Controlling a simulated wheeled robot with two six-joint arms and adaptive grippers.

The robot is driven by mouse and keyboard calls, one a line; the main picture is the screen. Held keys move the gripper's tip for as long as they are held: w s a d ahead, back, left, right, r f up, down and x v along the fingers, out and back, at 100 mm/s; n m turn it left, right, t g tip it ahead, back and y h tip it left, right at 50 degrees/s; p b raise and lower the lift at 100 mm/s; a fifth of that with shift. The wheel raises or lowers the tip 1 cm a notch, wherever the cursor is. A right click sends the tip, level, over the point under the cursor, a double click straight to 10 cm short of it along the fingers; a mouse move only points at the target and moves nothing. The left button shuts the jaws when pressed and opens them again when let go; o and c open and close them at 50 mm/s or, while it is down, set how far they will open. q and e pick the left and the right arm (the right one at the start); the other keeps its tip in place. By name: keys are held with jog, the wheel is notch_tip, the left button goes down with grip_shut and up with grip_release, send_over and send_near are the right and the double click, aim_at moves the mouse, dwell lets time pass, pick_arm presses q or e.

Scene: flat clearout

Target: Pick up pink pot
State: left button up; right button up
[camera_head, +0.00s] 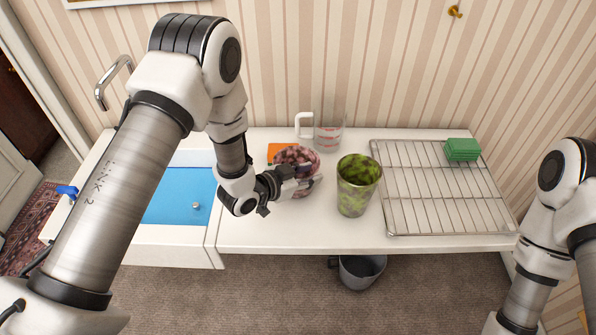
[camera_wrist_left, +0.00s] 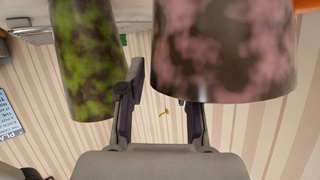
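The pink pot (camera_head: 296,156), mottled pink and dark brown, stands on the white counter behind my left gripper (camera_head: 302,180). In the left wrist view the pink pot (camera_wrist_left: 225,50) fills the upper right. My left gripper's fingers (camera_wrist_left: 163,95) are apart there. The left finger is beside the pot, and the tip of the right finger is hidden by it.
A green mottled pot (camera_head: 355,190) stands close right of the gripper. A clear measuring jug (camera_head: 329,132) and an orange item (camera_head: 279,150) are behind. A wire rack (camera_head: 430,205) with a green block (camera_head: 461,150) lies right. A blue sink area (camera_head: 178,200) is left, a grey bucket (camera_head: 360,272) below.

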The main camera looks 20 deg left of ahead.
pick_arm(q)
jog(key=shift+s+a+r, duration=0.1)
jog(key=shift+s, duration=0.05)
jog(key=shift+c, duration=0.4)
jog(key=shift+s+r, duration=0.15)
jog(key=shift+s, duration=0.1)
grip_shut()
jog(key=shift+w, duration=0.15)
